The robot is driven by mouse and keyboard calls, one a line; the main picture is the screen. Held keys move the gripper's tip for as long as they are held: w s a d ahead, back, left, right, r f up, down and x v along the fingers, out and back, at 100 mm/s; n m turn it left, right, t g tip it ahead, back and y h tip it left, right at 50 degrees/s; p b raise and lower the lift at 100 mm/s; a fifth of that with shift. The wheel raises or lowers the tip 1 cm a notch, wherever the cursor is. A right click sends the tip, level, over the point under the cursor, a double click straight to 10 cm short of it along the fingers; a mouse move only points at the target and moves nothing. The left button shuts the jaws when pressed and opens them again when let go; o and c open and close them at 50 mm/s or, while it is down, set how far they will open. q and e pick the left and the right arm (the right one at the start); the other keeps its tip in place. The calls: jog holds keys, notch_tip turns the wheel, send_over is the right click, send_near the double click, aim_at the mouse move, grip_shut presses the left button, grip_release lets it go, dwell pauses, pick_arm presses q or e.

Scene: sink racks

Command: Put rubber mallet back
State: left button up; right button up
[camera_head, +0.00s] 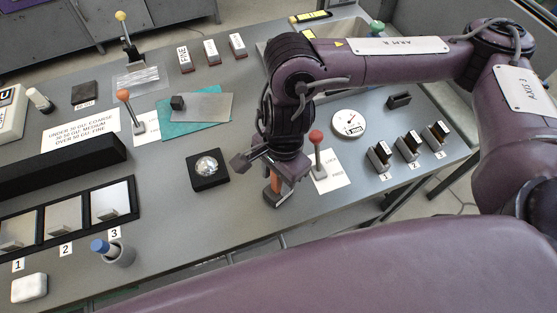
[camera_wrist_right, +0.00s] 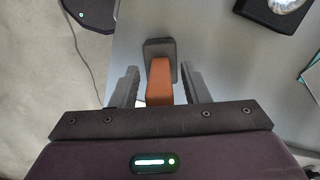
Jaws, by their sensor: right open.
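The rubber mallet has an orange handle (camera_head: 274,182) and a dark grey head (camera_head: 277,198), and it is on the grey table near its front edge. In the right wrist view the orange handle (camera_wrist_right: 159,82) lies between the two fingers, with the grey head (camera_wrist_right: 160,48) just beyond the fingertips. My right gripper (camera_head: 270,170) is open around the handle, with gaps visible on both sides; it also shows in the right wrist view (camera_wrist_right: 159,72). The gripper partly hides the handle in the head view. My left gripper is not in view.
A red-knobbed lever (camera_head: 317,145) stands just right of the gripper. A black box with a shiny dome (camera_head: 207,168) sits to its left. A round white dial (camera_head: 349,124) and several numbered black blocks (camera_head: 408,147) are to the right. The table front between cup (camera_head: 119,253) and mallet is clear.

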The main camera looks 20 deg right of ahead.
jog(key=r, duration=0.4)
jog(key=d+r, duration=0.1)
jog(key=r, duration=0.7)
jog(key=shift+w+d, duration=0.2)
jog(key=shift+w, duration=0.1)
